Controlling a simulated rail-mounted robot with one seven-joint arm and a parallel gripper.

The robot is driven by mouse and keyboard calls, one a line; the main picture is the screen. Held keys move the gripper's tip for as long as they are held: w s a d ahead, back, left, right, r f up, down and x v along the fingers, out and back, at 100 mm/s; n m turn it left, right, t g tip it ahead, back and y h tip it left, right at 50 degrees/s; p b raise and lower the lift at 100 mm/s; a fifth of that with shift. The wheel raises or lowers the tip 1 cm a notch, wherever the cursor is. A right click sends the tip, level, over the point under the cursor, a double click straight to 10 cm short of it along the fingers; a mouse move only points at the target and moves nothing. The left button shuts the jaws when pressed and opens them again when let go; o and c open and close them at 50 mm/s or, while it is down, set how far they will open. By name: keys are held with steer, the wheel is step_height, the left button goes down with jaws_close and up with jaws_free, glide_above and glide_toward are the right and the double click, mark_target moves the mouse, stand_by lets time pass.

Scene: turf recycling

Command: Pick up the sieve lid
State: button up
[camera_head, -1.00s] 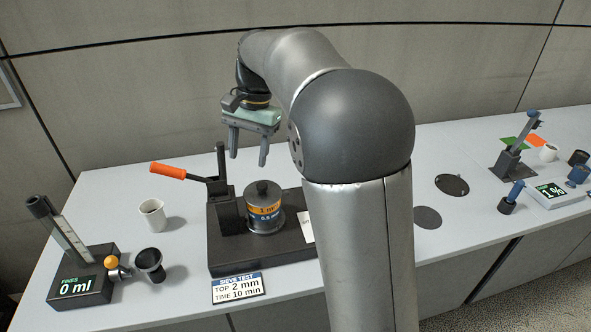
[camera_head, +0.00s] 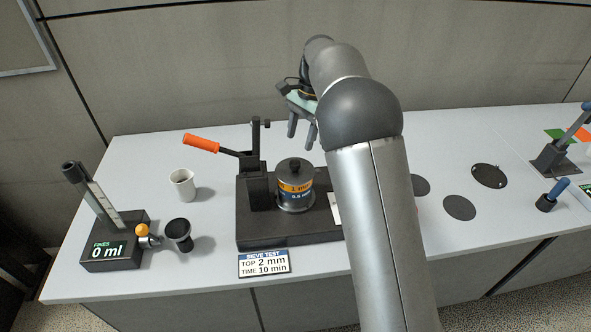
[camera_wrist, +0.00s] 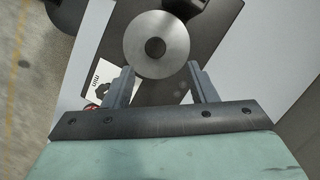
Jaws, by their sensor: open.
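The sieve lid (camera_head: 294,166) is a dark grey disc with a small round knob, lying on top of the sieve stack (camera_head: 296,194), which has orange and blue labels. In the wrist view the lid (camera_wrist: 157,44) shows from above as a brushed metal disc with a dark knob at its middle. My gripper (camera_head: 301,140) is open and empty, above and behind the stack in the head view. In the wrist view my gripper (camera_wrist: 159,80) has its two fingers apart, with the lid appearing just beyond the fingertips.
The stack stands on a black shaker base (camera_head: 275,228) with an upright clamp and orange-handled lever (camera_head: 201,143) to its left. Dark discs (camera_head: 459,208) lie to the right.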

mark_target(295, 162)
steer(key=shift+x, duration=0.9)
steer(key=p+x, duration=0.1)
steer(key=x, duration=0.1)
steer(key=s+x, duration=0.1)
steer(key=x, duration=0.1)
steer(key=shift+f+p, duration=0.25)
steer(key=shift+p, duration=0.1)
steer(key=shift+f, duration=0.35)
steer(key=c, duration=1.1)
